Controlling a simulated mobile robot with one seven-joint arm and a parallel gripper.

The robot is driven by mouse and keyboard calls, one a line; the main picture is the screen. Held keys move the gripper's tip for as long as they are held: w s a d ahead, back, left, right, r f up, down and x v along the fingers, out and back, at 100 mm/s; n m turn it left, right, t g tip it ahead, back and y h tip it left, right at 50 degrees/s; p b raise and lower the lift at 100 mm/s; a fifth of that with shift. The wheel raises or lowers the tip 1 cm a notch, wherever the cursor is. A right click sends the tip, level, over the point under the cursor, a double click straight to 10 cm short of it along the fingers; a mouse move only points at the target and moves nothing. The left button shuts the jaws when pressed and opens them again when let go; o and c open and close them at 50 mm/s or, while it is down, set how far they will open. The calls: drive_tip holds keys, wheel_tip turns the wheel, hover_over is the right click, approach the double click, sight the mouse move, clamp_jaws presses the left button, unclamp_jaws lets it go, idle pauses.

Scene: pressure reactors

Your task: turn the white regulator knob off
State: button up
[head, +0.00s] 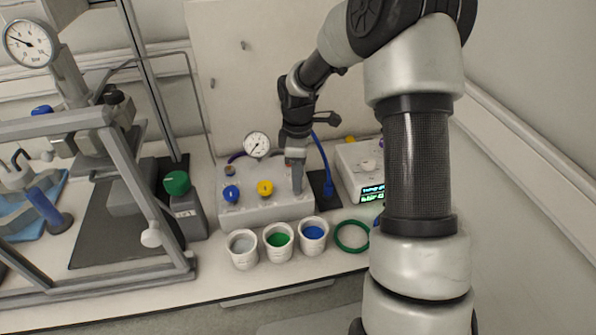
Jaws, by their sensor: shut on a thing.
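A pale regulator box (262,211) stands on the bench with a blue knob (231,194) and a yellow knob (265,188) on its top. My gripper (297,186) points down at the box's right end, in line with these knobs and to the right of the yellow one. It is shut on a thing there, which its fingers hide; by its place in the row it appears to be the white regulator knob. How far that knob is turned cannot be seen. A round gauge (257,145) stands at the back of the box.
A display unit (358,185) is right of my gripper, and a blue cable (322,160) runs close by. A metal frame (150,190) stands left.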

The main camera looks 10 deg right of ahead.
drive_tip(key=shift+n+p, duration=0.3)
drive_tip(key=shift+n, duration=0.5)
drive_tip(key=o, duration=1.1)
drive_tip(key=shift+c, duration=0.2)
drive_tip(key=shift+r, duration=0.1)
wheel_tip(320, 180, up, 17)
drive_tip(key=p, duration=0.1)
drive_tip(key=shift+r, duration=0.15)
